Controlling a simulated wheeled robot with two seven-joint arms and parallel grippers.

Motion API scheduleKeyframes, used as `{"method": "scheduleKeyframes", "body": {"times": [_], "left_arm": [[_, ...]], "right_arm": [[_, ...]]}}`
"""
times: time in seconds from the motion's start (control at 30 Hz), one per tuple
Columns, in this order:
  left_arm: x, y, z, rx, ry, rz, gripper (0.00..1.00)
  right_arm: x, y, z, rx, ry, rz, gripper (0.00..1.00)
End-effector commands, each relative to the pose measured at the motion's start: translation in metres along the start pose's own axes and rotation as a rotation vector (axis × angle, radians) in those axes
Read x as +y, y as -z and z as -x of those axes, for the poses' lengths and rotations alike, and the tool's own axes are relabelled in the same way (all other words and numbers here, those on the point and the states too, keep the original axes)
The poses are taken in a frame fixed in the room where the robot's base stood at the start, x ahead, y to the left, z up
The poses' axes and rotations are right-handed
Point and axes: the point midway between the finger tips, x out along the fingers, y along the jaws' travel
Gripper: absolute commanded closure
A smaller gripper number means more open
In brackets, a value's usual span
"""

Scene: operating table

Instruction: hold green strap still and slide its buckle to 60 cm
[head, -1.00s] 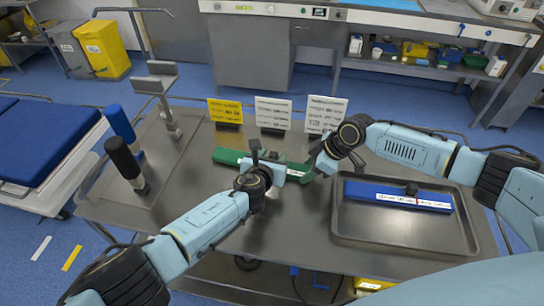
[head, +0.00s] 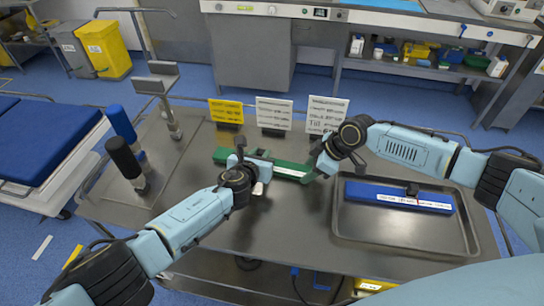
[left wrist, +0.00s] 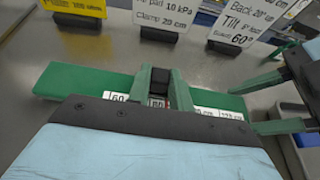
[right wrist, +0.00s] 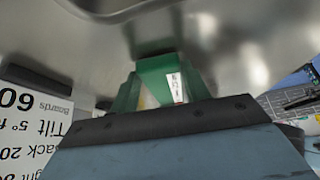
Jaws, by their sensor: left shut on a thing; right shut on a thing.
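The green strap (head: 228,156) lies across the steel table in front of the cards. It also shows in the left wrist view (left wrist: 80,84), with a white scale along its near edge. My left gripper (left wrist: 160,84) is shut on the black buckle (left wrist: 159,92), one finger on each side. The buckle sits just right of the 60 label, over a red mark; the exact reading is partly hidden. My right gripper (head: 318,168) is shut on the strap's right end, which shows green between its fingers in the right wrist view (right wrist: 160,72).
A blue strap (head: 375,192) with a dark buckle lies in a metal tray (head: 400,237) on the right. A yellow card (head: 226,111) and two white cards (head: 273,112) stand behind the green strap. Two upright posts (head: 125,160) stand at the left. The table front is mostly clear.

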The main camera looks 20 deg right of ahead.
Motion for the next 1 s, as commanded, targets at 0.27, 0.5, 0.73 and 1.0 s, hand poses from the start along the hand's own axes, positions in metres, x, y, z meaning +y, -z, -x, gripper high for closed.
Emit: {"method": "scheduleKeyframes", "body": {"times": [0.27, 0.5, 0.73, 1.0], "left_arm": [[0.070, 0.001, 0.000, 0.003, -0.012, -0.002, 1.00], [0.080, 0.001, 0.001, 0.003, -0.009, -0.001, 1.00], [0.081, 0.002, 0.001, 0.004, -0.012, -0.001, 0.71], [0.078, 0.001, 0.001, 0.003, -0.007, -0.001, 0.56]], "right_arm": [[0.001, -0.001, 0.000, -0.002, -0.001, 0.001, 0.76], [0.001, -0.001, 0.001, -0.003, -0.001, 0.001, 0.76], [0.001, -0.002, 0.001, -0.004, -0.002, 0.000, 0.76], [0.001, -0.001, 0.000, -0.003, -0.001, 0.000, 0.76]]}}
